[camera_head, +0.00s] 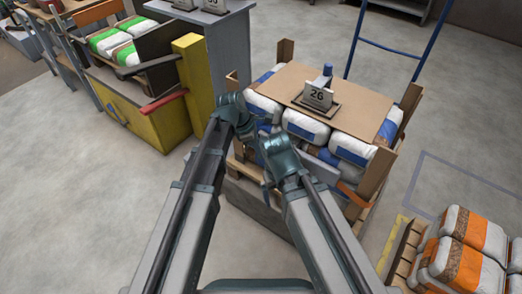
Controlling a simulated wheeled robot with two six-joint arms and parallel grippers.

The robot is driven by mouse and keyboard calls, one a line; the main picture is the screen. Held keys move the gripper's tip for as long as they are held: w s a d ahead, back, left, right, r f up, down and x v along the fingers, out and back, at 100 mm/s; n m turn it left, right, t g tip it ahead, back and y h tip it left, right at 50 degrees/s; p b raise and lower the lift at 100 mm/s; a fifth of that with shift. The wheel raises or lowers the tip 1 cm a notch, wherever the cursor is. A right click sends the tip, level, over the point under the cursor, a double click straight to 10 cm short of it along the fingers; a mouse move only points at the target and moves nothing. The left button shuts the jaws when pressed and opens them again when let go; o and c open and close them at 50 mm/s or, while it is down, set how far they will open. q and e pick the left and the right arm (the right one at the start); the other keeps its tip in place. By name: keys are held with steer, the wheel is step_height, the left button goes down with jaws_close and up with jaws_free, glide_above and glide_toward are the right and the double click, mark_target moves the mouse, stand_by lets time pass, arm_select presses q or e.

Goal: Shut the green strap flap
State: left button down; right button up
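I cannot make out a green strap flap in the head view; the only clear green is on bags at the upper left. My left gripper (238,116) is at the near left corner of a loaded pallet, in front of its white and blue bags (305,126). My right gripper (278,158) is beside it, lower and to the right, in front of the same stack. Both wrists hide their fingertips and part of the stack's near face. Whether either gripper touches the bags is unclear.
A cardboard sheet (290,84) with a "26" sign (318,97) tops the stack between wooden posts. Orange-white bags (465,245) sit lower right. Floor is clear at left.

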arm_select(q)
steer(key=shift+w+m+g, duration=0.25)
steer(key=shift+w+m, duration=0.1)
steer(key=shift+m, duration=0.4)
steer(key=shift+w+m+g, duration=0.25)
steer(key=shift+w+m, duration=0.1)
steer(key=shift+m, duration=0.4)
steer(key=c, duration=0.8)
jaws_free()
steer(key=shift+c, duration=0.2)
